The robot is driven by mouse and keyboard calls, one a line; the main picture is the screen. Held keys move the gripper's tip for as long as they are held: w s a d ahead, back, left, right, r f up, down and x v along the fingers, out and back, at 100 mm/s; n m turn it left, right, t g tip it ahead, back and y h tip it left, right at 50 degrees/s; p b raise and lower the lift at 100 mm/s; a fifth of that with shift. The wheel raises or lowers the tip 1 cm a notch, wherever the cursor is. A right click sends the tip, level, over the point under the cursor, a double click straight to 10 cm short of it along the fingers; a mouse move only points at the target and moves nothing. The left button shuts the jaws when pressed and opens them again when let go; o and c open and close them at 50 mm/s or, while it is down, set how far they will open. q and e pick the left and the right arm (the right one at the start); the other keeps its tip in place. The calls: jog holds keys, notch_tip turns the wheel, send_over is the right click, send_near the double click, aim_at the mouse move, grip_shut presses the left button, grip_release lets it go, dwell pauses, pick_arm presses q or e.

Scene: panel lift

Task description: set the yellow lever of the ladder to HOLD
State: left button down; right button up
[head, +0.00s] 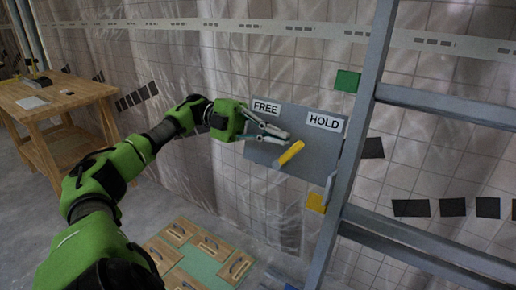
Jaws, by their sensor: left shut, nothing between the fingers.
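The yellow lever (290,153) is on a grey plate (312,162) at the ladder's left side. It slants up to the right, with its upper end below the HOLD label (324,122). The FREE label (266,107) is at the plate's upper left. My left gripper (286,137) is shut and empty, in front of the plate, just above the lever's upper end. I cannot tell whether it touches the lever. The grey ladder (362,130) stands to the right of the plate. My right gripper is not in view.
A wooden workbench (50,108) with small items stands at the far left. A wooden panel with handles (205,248) lies on the floor below. A tiled wall behind plastic sheeting fills the background. The floor at left is clear.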

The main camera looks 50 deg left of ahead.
aim_at(249, 127)
pick_arm(q)
jog(key=v, duration=0.6)
jog(key=shift+v, duration=0.75)
